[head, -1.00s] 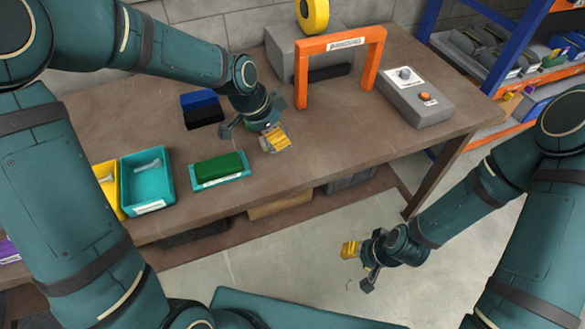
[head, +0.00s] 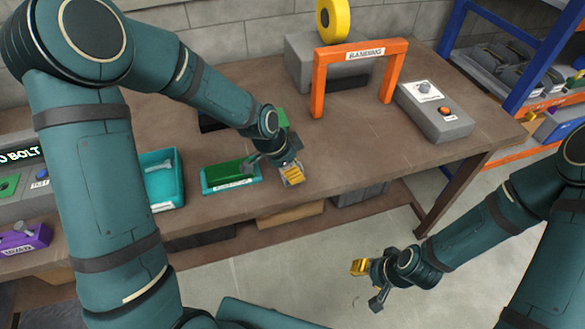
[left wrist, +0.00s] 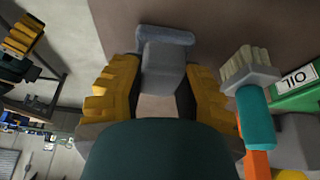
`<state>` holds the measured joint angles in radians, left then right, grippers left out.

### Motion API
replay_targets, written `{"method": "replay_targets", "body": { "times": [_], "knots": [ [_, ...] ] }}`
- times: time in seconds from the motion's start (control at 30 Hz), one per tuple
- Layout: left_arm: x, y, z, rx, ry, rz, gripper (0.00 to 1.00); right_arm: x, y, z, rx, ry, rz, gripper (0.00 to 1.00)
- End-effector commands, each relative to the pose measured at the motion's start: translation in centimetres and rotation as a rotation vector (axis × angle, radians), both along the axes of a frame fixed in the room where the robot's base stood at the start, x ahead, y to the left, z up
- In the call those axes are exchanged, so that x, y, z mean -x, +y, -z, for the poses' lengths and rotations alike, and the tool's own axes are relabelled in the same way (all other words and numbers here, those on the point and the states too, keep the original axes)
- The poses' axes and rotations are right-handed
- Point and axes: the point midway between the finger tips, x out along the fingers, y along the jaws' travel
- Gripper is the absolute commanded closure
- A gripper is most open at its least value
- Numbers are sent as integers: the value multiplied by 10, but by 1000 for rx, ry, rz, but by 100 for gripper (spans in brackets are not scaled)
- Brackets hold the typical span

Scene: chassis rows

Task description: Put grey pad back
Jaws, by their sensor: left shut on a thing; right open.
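In the left wrist view, a grey block with a wider blue-grey bar at its far end, which I take for the grey pad (left wrist: 163,62), sits between the yellow fingers of my left gripper (left wrist: 163,100). The gripper is shut on it. In the head view my left gripper (head: 291,174) is over the front part of the bench, just right of a teal tray with a dark green pad (head: 229,171). The grey pad is hard to make out there. My right gripper (head: 365,283) is open and empty, low over the floor in front of the bench.
An orange frame (head: 317,85) and a grey control box (head: 434,110) stand on the bench's right half. A teal bin (head: 165,190) is left of the tray. A teal-handled brush (left wrist: 255,115) and a green OIL container (left wrist: 292,92) show beside the left gripper. Bench right of it is clear.

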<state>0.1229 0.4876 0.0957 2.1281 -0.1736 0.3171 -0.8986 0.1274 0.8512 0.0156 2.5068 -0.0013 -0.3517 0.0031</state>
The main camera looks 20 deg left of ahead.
Motion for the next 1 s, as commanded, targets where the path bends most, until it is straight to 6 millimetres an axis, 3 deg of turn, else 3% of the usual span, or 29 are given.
{"method": "replay_targets", "body": {
  "times": [0.3, 0.33, 0.37, 0.77, 1.0],
  "knots": [
    [0, 0, 4, -1, -1, 1, 100, -1, 0, 4, 0, -2, 1, 53],
    [0, 0, 3, -1, -1, 1, 54, -1, 0, 3, 0, -2, 1, 53],
    [0, 0, 2, -1, -1, 1, 43, -1, 0, 3, 0, -2, 1, 53],
    [0, 0, -2, -1, -1, 0, 42, 0, 0, -1, 0, -1, 0, 53],
    [6, 12, -38, -1, -6, -2, 42, 1, 0, -10, -1, 4, 0, 53]
  ]
}}
